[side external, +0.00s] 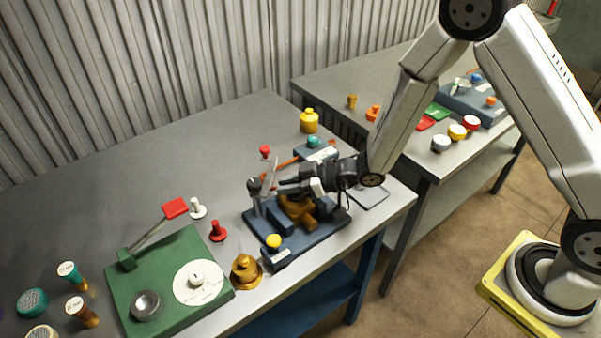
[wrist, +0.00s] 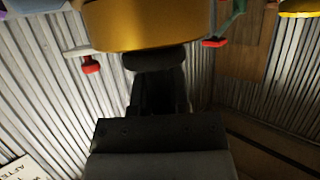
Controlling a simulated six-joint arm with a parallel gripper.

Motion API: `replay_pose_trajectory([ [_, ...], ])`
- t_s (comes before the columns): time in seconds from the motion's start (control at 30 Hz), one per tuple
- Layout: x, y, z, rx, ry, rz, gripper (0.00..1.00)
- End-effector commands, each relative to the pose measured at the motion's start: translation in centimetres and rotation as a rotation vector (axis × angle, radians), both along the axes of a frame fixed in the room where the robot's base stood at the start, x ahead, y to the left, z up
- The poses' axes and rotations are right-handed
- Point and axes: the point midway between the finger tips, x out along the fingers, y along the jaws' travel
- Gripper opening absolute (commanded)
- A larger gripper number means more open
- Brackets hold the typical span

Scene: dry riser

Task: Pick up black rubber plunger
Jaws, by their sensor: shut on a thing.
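My gripper (side external: 281,187) reaches in from the right in the side view, roughly level, above a dark blue fixture (side external: 334,222) with a brass valve body (side external: 299,212). It is shut on a dark piece that looks like the black rubber plunger (side external: 254,185), whose rounded end shows just beyond the fingertips. In the wrist view my dark fingers (wrist: 160,95) close around it, and the rounded black end (wrist: 155,61) shows against a gold cylinder (wrist: 150,25). The fingers hide much of the plunger. I cannot tell if it touches the fixture.
A green base (side external: 130,285) with a red-handled lever stands at left. A brass bell-shaped piece (side external: 246,272) and a red peg (side external: 217,231) stand near the fixture. A yellow bottle (side external: 309,121) is behind. The grey tabletop at back left is clear.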

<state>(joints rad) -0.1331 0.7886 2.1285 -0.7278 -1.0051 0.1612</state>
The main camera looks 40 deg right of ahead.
Motion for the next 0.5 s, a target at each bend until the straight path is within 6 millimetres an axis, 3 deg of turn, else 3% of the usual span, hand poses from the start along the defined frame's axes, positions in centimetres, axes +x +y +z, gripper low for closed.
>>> replay_pose_trajectory([
  [0.5,0.0,0.0,6.2,-0.001,-0.004,0.0,0.0],
])
